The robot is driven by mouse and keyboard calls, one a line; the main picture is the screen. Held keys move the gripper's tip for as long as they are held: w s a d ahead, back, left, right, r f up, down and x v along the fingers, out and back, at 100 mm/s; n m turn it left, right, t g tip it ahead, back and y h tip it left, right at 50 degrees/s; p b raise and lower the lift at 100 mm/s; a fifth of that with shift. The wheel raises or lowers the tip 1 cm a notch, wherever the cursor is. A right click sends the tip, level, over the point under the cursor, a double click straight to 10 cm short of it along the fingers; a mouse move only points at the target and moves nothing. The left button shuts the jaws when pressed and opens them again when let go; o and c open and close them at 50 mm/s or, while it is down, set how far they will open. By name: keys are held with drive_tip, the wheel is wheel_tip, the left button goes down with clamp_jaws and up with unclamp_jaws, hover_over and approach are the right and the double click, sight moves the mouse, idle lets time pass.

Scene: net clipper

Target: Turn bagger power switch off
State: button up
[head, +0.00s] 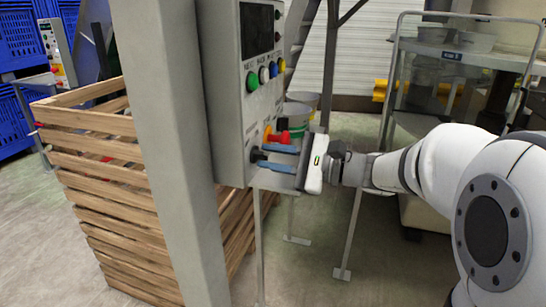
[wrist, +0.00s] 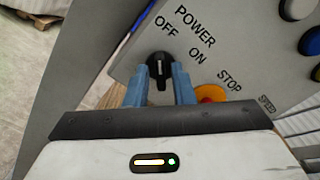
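The power switch is a black rotary knob (wrist: 159,68) on the grey control panel (wrist: 235,50), beside the printed words POWER, OFF and ON. Its white mark runs roughly up and down in the wrist view, seemingly towards OFF. My gripper (wrist: 160,82) has its two blue fingers apart, one on each side of the knob. A gap shows between the fingers and the knob's narrow grip, so the gripper looks open around it.
A red stop button on a yellow base (wrist: 209,94) is close to the right finger. Coloured buttons (head: 265,74) and a screen (head: 257,30) are higher on the panel. A grey post (head: 165,130) and a wooden crate (head: 100,165) stand at the left.

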drive_tip(key=shift+o, duration=0.9)
drive_tip(key=shift+r, duration=0.1)
drive_tip(key=v, duration=0.7)
drive_tip(key=shift+s+d, duration=0.15)
drive_tip(key=shift+d, duration=0.2)
